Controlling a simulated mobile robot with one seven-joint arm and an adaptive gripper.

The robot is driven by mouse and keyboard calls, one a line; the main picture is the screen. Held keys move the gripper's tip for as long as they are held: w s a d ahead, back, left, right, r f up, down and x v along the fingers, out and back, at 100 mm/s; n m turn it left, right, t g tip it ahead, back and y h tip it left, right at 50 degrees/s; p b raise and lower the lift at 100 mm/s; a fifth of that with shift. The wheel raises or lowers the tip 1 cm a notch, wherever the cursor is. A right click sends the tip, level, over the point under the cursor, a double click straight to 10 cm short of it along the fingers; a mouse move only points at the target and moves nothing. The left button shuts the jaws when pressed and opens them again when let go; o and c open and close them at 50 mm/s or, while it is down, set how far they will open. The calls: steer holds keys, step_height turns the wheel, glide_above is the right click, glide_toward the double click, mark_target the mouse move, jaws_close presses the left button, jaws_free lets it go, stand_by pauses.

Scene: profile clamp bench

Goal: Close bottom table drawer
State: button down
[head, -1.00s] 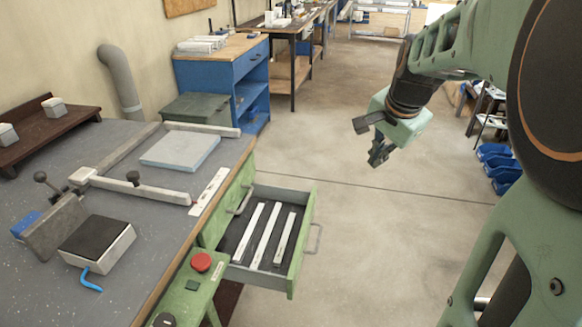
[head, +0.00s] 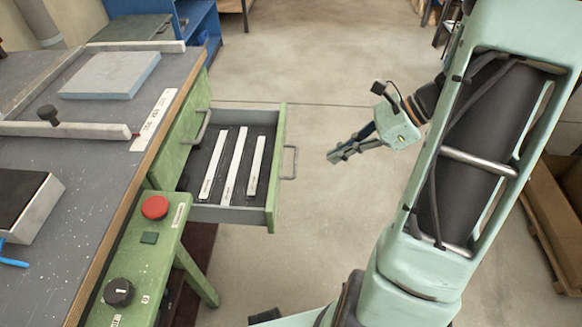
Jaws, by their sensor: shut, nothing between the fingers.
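The bottom table drawer (head: 277,165) is pulled out to the right from under the bench. It has a green front with a grey metal handle (head: 291,163) on its outer face. Several white strips lie on its dark floor. Above it, a green drawer front with its own handle (head: 198,126) sits flush in the bench. My gripper (head: 334,157) is shut and empty. It is over the floor to the right of the open drawer, apart from the handle, with its fingers pointing left towards it.
The grey bench top (head: 85,165) carries a clamp rail, a blue-grey block (head: 110,75) and a dark-topped block. A green panel with a red button (head: 155,207) stands in front of the drawer's near side. The floor (head: 340,60) beyond is clear.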

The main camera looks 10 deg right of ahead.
mark_target(278, 176)
steer(key=shift+w+a+r+b+x, duration=0.1)
steer(key=shift+a+r+b+x, duration=0.5)
steer(key=shift+x, duration=1.5)
steer(key=shift+w+a+r+b+x, duration=0.1)
steer(key=shift+b+x, duration=0.85)
steer(key=shift+x, duration=1.2)
steer(key=shift+w+a+r+b+x, duration=0.1)
steer(key=shift+a+r+b+x, duration=0.2)
steer(key=shift+b+x, duration=1.15)
steer(key=shift+w+a+f+p, duration=0.15)
steer(key=shift+a+f+p, duration=0.35)
steer(key=shift+p, duration=0.2)
steer(key=shift+a, duration=0.3)
steer(key=w+a, duration=0.2)
steer(key=a, duration=0.5)
steer(key=w+a+p, duration=0.1)
steer(key=w+a, duration=0.1)
steer(key=a, duration=0.5)
steer(key=w+a+p, duration=0.1)
steer(key=w+a, duration=0.2)
steer(key=a, duration=0.4)
steer(key=shift+w+a, duration=0.1)
steer(key=shift+a, duration=0.25)
steer(key=shift+w+a, duration=0.1)
steer(key=shift+a, duration=0.2)
steer(key=shift+r, duration=0.1)
